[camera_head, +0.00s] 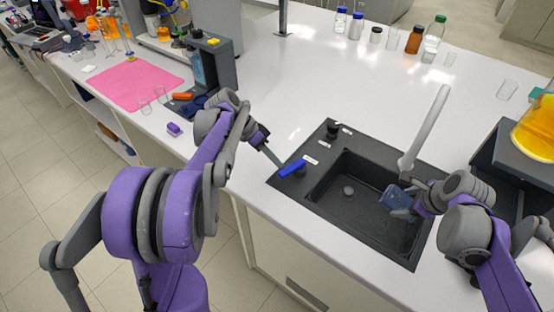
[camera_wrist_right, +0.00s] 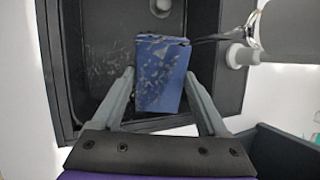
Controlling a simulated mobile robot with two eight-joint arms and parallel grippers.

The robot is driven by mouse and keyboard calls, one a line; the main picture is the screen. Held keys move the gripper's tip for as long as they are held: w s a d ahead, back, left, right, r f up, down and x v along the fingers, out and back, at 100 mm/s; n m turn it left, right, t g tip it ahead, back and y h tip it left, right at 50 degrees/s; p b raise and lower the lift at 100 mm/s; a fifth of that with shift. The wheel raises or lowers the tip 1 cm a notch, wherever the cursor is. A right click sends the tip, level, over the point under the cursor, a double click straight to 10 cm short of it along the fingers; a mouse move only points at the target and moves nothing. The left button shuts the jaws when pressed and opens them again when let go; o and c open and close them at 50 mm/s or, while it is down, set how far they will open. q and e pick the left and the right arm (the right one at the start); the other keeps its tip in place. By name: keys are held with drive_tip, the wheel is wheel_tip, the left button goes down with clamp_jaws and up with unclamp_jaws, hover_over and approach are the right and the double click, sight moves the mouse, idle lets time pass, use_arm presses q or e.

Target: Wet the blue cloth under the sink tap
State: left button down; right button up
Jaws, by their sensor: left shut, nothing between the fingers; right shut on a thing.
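The blue cloth (camera_head: 394,198) is in my right gripper (camera_head: 409,207), over the right part of the dark sink basin (camera_head: 340,208). In the right wrist view the cloth (camera_wrist_right: 160,78) is a folded pad between the two fingers, with pale blotches on its face. The pale grey tap (camera_head: 425,125) rises behind the cloth. A glossy streak (camera_wrist_right: 212,38) reaches the cloth's top edge in that view; I cannot tell for sure that it is running water. My left gripper (camera_head: 276,160) is shut and empty, beside the blue lever (camera_head: 292,168) on the sink's left rim; contact is unclear.
Bottles (camera_head: 414,40) and small glasses stand along the back of the white bench (camera_head: 300,80). A dark stand with an orange-filled flask (camera_head: 538,128) is close on the right. A pink mat (camera_head: 136,84) lies at the left. The middle bench is clear.

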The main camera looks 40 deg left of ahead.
use_arm(q)
drive_tip(key=shift+s+d+n, duration=0.2)
drive_tip(key=shift+s+n, duration=0.05)
drive_tip(key=shift+n, duration=0.05)
drive_tip(key=shift+s+d, duration=0.4)
drive_tip(key=shift+d, duration=0.2)
drive_tip(key=shift+a, duration=0.2)
drive_tip(key=shift+a, duration=0.3)
drive_tip(key=a, duration=0.3)
drive_tip(key=shift+a, duration=0.15)
drive_tip(key=s+v, duration=0.1)
drive_tip(key=v, duration=0.9)
drive_tip(key=shift+d, duration=0.35)
use_arm(e)
drive_tip(key=shift+s+d, duration=0.1)
